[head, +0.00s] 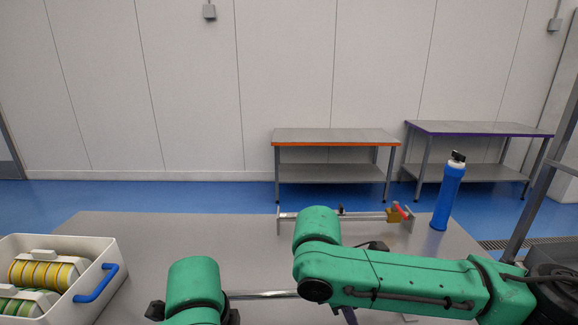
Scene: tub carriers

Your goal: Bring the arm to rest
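My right arm comes in from the right and reaches across the front of the grey table (180,235), bent at its green joint. Its gripper does not show. A rounded green part of my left arm stands at the bottom, left of the middle. My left gripper does not show either. Whether either hand holds anything cannot be seen.
A white tub (110,255) with a blue handle (96,283) holds yellow and green ribbed items at the left. A blue bottle (447,198) stands upright at the back right, beside a metal bar fixture (365,217). A metal rod (262,295) lies between my arms. The back left is clear.

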